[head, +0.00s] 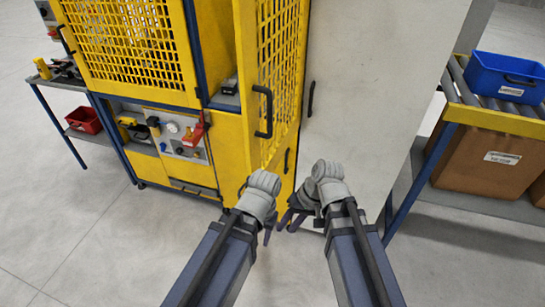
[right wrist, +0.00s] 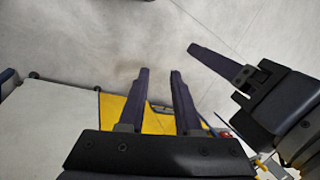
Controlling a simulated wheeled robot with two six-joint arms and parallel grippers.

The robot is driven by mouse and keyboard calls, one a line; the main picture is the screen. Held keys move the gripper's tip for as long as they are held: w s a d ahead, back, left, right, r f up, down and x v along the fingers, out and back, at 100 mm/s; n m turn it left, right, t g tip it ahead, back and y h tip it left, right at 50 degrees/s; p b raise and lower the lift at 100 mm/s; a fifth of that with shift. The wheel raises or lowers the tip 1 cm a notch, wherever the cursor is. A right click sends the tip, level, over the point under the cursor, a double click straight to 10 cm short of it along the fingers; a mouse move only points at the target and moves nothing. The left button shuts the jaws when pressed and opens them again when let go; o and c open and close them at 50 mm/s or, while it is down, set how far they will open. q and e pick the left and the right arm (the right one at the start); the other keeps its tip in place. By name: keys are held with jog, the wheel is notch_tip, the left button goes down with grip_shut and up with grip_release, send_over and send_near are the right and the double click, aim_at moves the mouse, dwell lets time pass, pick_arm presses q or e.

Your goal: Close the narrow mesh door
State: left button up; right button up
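The narrow mesh door (head: 279,75) is yellow with a mesh upper part and stands swung out from the yellow machine, at an angle to its front. A black bar handle (head: 263,111) is on its left-facing side. My right gripper (head: 289,221) is low in front of the door, apart from the handle. In the right wrist view its two dark fingers (right wrist: 160,72) are parted with nothing between them. My left gripper (head: 267,236) is close beside it, mostly hidden behind its own wrist. One left finger (right wrist: 217,64) shows in the right wrist view.
A tall pale panel (head: 375,75) stands right of the door. A conveyor with a blue bin (head: 507,77) and a cardboard box (head: 485,160) is farther right. A side table with a red bin (head: 83,121) is at left. Grey floor around my arms is clear.

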jog(key=w+m+y+b, duration=0.1)
jog(key=w+y, duration=0.1)
jog(key=w+r+m+t+y+b, duration=0.1)
jog(key=w+y+b, duration=0.1)
jog(key=w+r+t+y+b, duration=0.1)
jog(key=w+y+b, duration=0.1)
jog(key=w+y, duration=0.1)
jog(key=shift+w+d+m, duration=0.1)
jog(key=shift+d+m, duration=0.15)
jog(key=shift+m, duration=0.15)
jog(key=c, duration=0.4)
jog(key=w+d+r+m+t+y+b, duration=0.1)
jog(key=d+r, duration=0.1)
jog(key=w+d+r+m+t+y+b, duration=0.1)
jog(key=w+d+r+t+y, duration=0.1)
jog(key=r, duration=0.1)
jog(key=w+d+r+t+y+b, duration=0.1)
jog(key=w+d+r+y, duration=0.1)
jog(key=d, duration=0.1)
jog(key=shift+w+r+m+t+b, duration=0.2)
jog(key=shift+m+t+b, duration=0.15)
jog(key=shift+m+t, duration=0.05)
grip_shut()
pick_arm(q)
notch_tip(320, 180, down, 10)
jog(key=shift+f, duration=0.2)
pick_arm(e)
send_near(262, 154)
jog(key=x, duration=0.7)
jog(key=shift+d+f, duration=0.1)
